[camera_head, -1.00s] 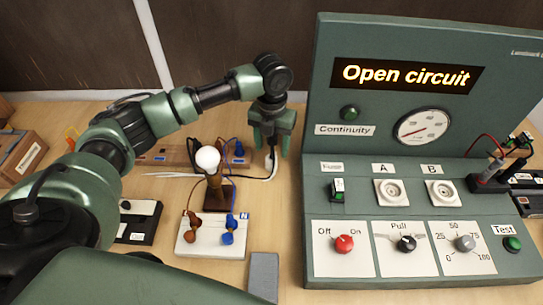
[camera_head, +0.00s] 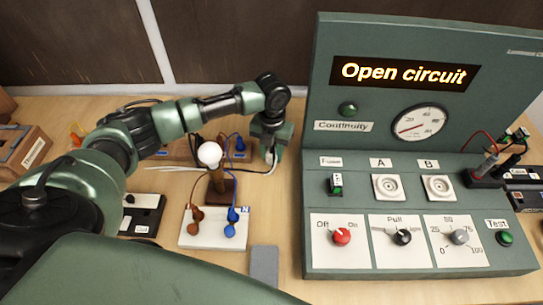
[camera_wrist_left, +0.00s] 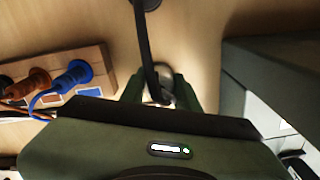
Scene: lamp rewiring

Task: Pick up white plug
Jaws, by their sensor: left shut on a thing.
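My left gripper (camera_head: 271,149) points down behind the lamp board, left of the green test panel. It is shut on the white plug (camera_head: 271,158), which shows small between the fingertips, close over the table. My right gripper is not in view.
The test panel (camera_head: 420,165) reads "Open circuit" and has sockets A (camera_head: 388,187) and B (camera_head: 438,188), both empty. The lamp board (camera_head: 195,235) with a bulb (camera_head: 209,154) stands left of the panel. A grey block (camera_head: 264,266) lies in front. A wooden terminal block (camera_wrist_left: 85,75) is nearby.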

